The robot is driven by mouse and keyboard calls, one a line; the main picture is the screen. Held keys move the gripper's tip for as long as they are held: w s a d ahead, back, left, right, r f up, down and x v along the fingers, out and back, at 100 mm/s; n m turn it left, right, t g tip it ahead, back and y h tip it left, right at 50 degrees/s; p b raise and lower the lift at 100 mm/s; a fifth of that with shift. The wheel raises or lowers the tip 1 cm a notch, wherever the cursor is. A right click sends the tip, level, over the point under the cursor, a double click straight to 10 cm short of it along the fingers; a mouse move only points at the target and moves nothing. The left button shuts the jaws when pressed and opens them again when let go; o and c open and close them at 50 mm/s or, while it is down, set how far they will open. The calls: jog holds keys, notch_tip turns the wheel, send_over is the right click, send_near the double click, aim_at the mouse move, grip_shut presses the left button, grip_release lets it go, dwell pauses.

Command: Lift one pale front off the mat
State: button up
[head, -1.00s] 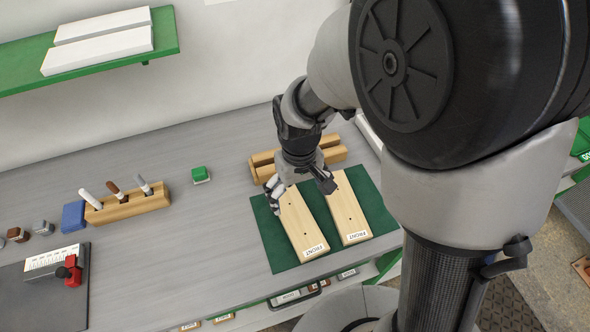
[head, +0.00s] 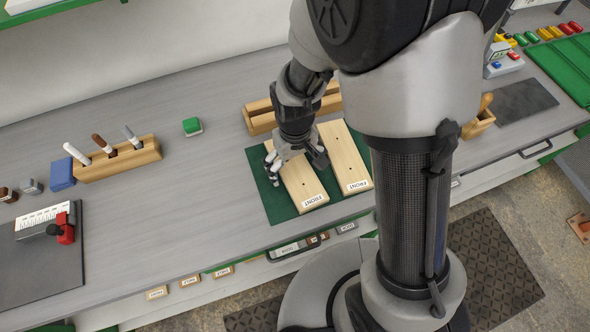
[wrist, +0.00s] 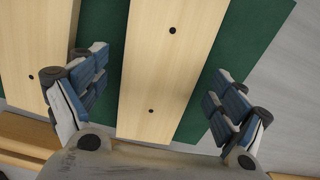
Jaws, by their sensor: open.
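Two pale wooden fronts, each with a FRONT label at the near end, lie side by side on a dark green mat (head: 275,206). My gripper (head: 296,166) is over the left front (head: 303,187), and hides part of it in the head view. The right front (head: 346,162) lies clear beside it. In the wrist view my gripper (wrist: 160,85) is open and empty, with its fingers spread on either side of one front (wrist: 165,70). The other front (wrist: 60,35) shows at the left, partly behind a finger. Whether the fingers touch the mat cannot be told.
A wooden rack (head: 262,121) stands just behind the mat. A green block (head: 192,126), a wooden pen holder (head: 120,160) and a blue block (head: 60,174) stand to the left. The grey bench between the green block and the mat is clear.

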jog(key=shift+r, duration=0.1)
jog(key=c, duration=1.3)
